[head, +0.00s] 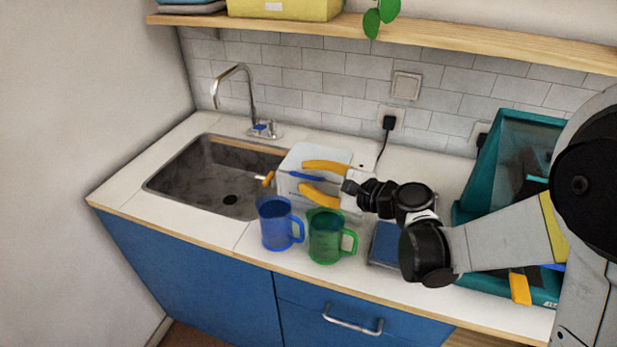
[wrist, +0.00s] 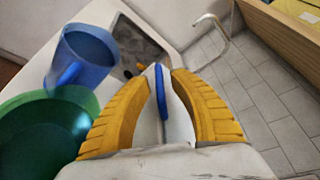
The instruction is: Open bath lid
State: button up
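The bath (head: 292,190) is a pale box standing on the counter at the sink's right edge, partly behind my gripper. Its lid (head: 335,155) is a pale sheet on top and looks closed. A blue bar (head: 306,176), which looks like the lid's handle, lies between my fingers. My gripper (head: 303,174) is open, with its yellow fingers on either side of this bar. In the wrist view the bar (wrist: 160,92) stands between the separated fingers, nearer the left one. I cannot tell whether either finger touches it.
A blue mug (head: 275,226) and a green mug (head: 325,237) stand close in front of the bath. The sink (head: 215,180) and faucet (head: 245,95) are to the left. A teal cabinet (head: 485,165) stands at right. A wooden shelf (head: 450,38) runs above.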

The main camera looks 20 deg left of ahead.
grip_shut()
jog(key=shift+r, duration=0.1)
